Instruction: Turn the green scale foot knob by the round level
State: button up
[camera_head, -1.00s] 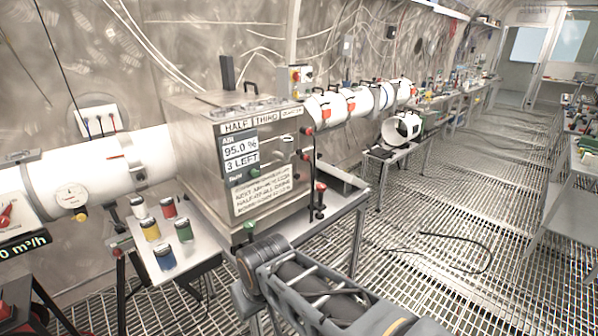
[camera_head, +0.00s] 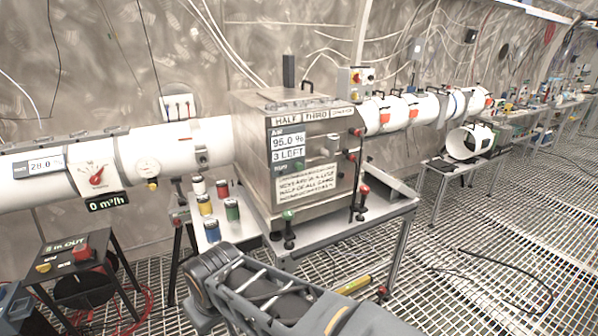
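A green knob (camera_head: 288,215) stands on a dark upright stem at the front left foot of the steel box (camera_head: 268,150). A red knob (camera_head: 364,190) stands on a similar stem near the box's right front corner. The box's screen reads 95.0 % and 3 LEFT. I cannot make out a round level. My arm crosses the bottom of the head view, in front of and below the table. My gripper is out of view.
The box stands on a metal table (camera_head: 385,212). Several coloured jars (camera_head: 232,209) stand on a side shelf to its left. A yellow bar (camera_head: 352,285) shows low behind my arm. A black cable (camera_head: 500,275) lies on the right grating. A small dark table (camera_head: 75,250) stands left.

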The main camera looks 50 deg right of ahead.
aim_at(288, 215)
jog(key=u, duration=1.65)
jog(key=k, duration=1.35)
jog(key=z, duration=2.3)
jog(key=i, duration=0.45)
jog(key=u, duration=0.95)
